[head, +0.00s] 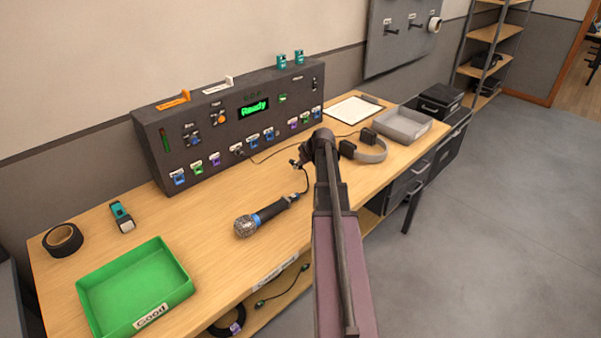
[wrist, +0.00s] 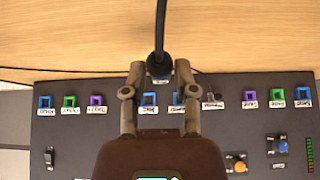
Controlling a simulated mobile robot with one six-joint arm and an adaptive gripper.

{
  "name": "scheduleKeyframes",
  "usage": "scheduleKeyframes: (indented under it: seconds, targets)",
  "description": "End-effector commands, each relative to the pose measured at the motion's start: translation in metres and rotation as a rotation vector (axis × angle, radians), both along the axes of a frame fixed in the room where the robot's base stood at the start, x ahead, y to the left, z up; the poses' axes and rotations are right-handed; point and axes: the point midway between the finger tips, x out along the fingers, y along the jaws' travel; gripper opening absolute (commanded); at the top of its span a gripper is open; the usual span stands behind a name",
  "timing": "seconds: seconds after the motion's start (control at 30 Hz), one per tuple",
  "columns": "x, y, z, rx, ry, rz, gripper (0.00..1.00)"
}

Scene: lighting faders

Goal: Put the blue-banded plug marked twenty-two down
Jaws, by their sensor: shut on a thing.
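My gripper (wrist: 160,69) is shut on a dark plug (wrist: 159,58) with a blue part, held between its two fingertips in the wrist view. Its black cable runs up out of the wrist view. Its number cannot be read. In the head view, my gripper (head: 298,163) is mostly hidden by my arm, above the table (head: 215,225) in front of the console (head: 165,135). A black cable hangs from near the gripper to a microphone (head: 258,217) with a blue ring, lying on the table.
The console has a row of coloured sockets and a green "Ready" display (head: 254,107). A green tray (head: 135,285), black tape (head: 63,240) and a teal-and-white piece (head: 122,217) lie at left. Headphones (head: 365,148), a grey tray (head: 402,124) and a clipboard (head: 355,110) lie at right.

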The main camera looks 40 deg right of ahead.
Motion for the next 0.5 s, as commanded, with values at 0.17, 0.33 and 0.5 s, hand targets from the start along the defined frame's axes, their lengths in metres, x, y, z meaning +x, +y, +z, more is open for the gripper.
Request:
scheduleKeyframes:
  seconds: [0.17, 0.33, 0.5]
  targets:
    - [-0.001, 0.001, -0.021, 0.000, 0.000, 0.000, 0.00]
    - [0.000, 0.001, -0.028, 0.000, 0.000, 0.000, 0.00]
    - [-0.001, 0.001, -0.028, 0.000, 0.000, 0.000, 0.00]
